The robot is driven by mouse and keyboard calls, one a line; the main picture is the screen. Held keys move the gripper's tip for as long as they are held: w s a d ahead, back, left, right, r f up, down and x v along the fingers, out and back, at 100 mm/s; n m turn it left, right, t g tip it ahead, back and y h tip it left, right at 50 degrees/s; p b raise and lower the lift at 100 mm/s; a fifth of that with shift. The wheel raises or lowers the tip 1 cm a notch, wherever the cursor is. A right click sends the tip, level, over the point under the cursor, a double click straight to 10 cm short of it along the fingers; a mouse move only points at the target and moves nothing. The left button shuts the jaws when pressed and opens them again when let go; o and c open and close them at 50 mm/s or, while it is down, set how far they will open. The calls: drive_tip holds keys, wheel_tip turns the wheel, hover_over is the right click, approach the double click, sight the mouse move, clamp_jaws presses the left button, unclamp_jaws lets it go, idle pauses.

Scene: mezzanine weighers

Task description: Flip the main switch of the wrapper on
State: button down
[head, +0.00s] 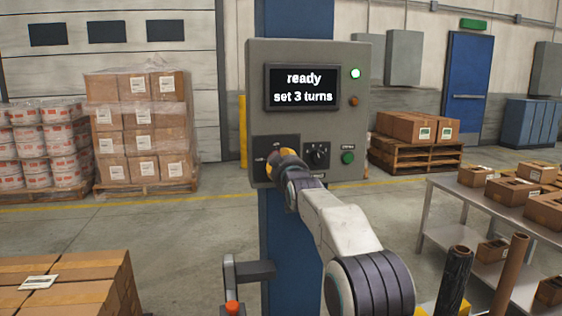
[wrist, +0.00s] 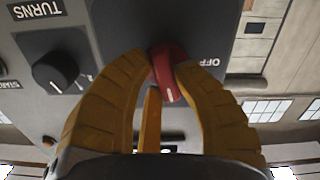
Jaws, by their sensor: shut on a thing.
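The wrapper's grey control box (head: 258,85) stands on a blue column, its screen (head: 302,88) reading "ready" and "set 3 turns". The main switch is a red rotary knob (wrist: 163,62) on a dark plate (wrist: 205,25). In the wrist view its white mark points down the picture, away from the "OFF" label at right. My gripper (wrist: 166,66) has its yellow fingers closed around the knob. In the head view my gripper (head: 276,160) is at the box's lower left, and it and my arm hide the knob.
A black turns dial (head: 318,155) and a green start button (head: 348,157) sit right of the switch. A green lamp (head: 355,73) is lit. A steel table (head: 450,190) with cartons stands at right, stacked boxes (head: 70,285) at lower left.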

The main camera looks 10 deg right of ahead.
drive_tip(key=shift+m, duration=1.2)
drive_tip(key=c, duration=0.9)
unclamp_jaws()
drive_tip(key=shift+c, duration=0.2)
drive_tip(key=shift+s, duration=0.15)
drive_tip(key=s, duration=1.1)
drive_tip(key=shift+s, duration=0.35)
drive_tip(key=shift+a, duration=0.1)
